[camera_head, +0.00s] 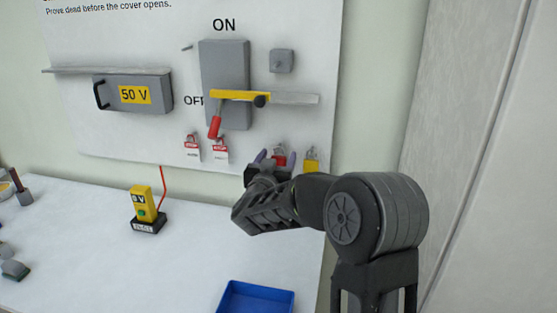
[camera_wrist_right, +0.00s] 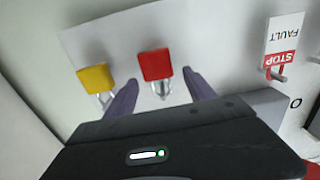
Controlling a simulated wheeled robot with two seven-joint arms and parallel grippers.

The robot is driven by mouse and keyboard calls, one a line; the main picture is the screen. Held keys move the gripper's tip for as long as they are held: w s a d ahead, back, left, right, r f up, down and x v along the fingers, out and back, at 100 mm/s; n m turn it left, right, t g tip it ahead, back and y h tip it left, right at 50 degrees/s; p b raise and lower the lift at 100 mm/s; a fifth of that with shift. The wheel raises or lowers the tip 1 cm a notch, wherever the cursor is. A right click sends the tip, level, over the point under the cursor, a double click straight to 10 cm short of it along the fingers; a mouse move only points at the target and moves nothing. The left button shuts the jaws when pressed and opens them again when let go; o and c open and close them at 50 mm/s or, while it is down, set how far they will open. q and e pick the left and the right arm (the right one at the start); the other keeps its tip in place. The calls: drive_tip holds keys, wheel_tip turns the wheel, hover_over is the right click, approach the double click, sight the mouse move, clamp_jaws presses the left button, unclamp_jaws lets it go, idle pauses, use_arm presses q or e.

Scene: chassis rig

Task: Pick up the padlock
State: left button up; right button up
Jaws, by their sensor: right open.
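A red padlock (camera_head: 280,159) hangs low on the white board, right of the tags. The right wrist view shows its red body (camera_wrist_right: 155,64) and metal shackle. A yellow padlock (camera_head: 311,164) hangs to its right; it also shows in the right wrist view (camera_wrist_right: 96,78), left of the red one. My right gripper (camera_head: 276,158) is open at the red padlock, with its purple fingers (camera_wrist_right: 160,80) to either side of the shackle in the wrist view. I cannot tell whether they touch it. My left gripper is out of view.
The board carries a grey switch box (camera_head: 225,60) with a yellow-and-red handle, a 50 V box (camera_head: 134,94) and red-and-white STOP tags (camera_head: 220,150). A yellow tester (camera_head: 146,205) and a blue tray (camera_head: 256,298) are on the white bench (camera_head: 75,225).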

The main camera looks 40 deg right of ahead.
idle(0.6)
clamp_jaws()
idle(0.5)
